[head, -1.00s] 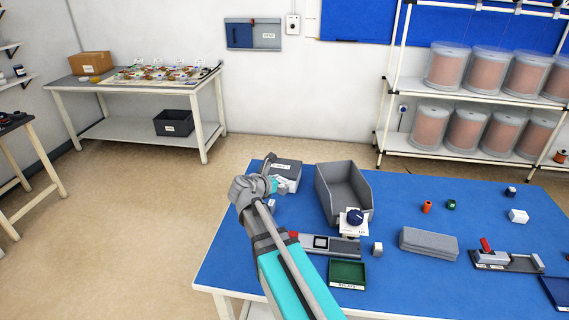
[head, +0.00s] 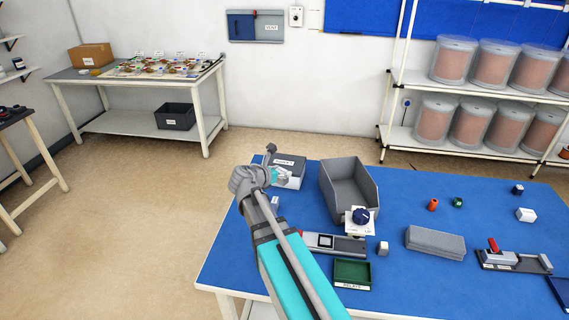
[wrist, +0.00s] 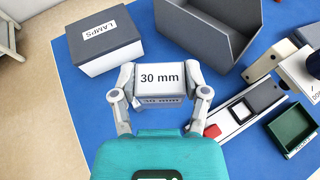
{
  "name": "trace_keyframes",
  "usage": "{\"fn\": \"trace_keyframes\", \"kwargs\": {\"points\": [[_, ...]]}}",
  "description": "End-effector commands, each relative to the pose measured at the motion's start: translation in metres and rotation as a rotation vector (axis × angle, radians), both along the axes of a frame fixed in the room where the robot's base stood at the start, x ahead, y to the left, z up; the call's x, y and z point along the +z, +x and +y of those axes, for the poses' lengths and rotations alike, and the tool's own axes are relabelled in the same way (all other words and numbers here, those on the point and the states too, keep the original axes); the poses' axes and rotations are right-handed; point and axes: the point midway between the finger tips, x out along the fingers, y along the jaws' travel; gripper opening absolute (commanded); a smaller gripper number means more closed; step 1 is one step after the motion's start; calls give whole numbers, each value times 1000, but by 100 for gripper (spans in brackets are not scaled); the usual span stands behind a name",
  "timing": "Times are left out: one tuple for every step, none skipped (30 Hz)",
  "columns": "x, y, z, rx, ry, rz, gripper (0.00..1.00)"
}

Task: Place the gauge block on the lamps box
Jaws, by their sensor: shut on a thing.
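The gauge block (wrist: 160,78), a light grey block marked "30 mm", is between the two fingers of my gripper (wrist: 162,93) in the wrist view. My gripper is shut on it from both sides. The lamps box (wrist: 104,40), with a dark grey lid, white sides and a LAMPS label, stands just beyond and left of the block. In the head view the lamps box (head: 290,165) is at the back left of the blue table, and my gripper (head: 277,176) is at its near left side, partly covering it. The block is hard to make out there.
A grey open bin (head: 347,183) stands right of the lamps box. Nearer are a dark blue knob on a white plate (head: 361,217), a grey device with a red part (head: 335,244) and a green tray (head: 352,274). A grey slab (head: 435,242) lies farther right.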

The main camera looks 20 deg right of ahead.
Motion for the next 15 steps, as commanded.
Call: {"fn": "trace_keyframes", "kwargs": {"points": [[1,4,-4,0,0,0,3],[1,7,-7,0,1,0,3],[2,11,-11,3,2,1,3],[3,15,-14,6,2,2,3],[3,19,-19,9,3,2,3],[4,25,-26,12,4,4,3],[5,30,-31,16,4,5,3],[6,35,-37,20,5,4,3],[7,43,-46,25,5,6,3],[8,49,-53,30,6,6,3],[9,54,-61,33,7,6,3],[10,62,-71,41,7,6,3],[11,68,-79,46,7,7,3],[12,73,-87,50,6,6,3],[13,80,-97,56,6,6,3]]}}
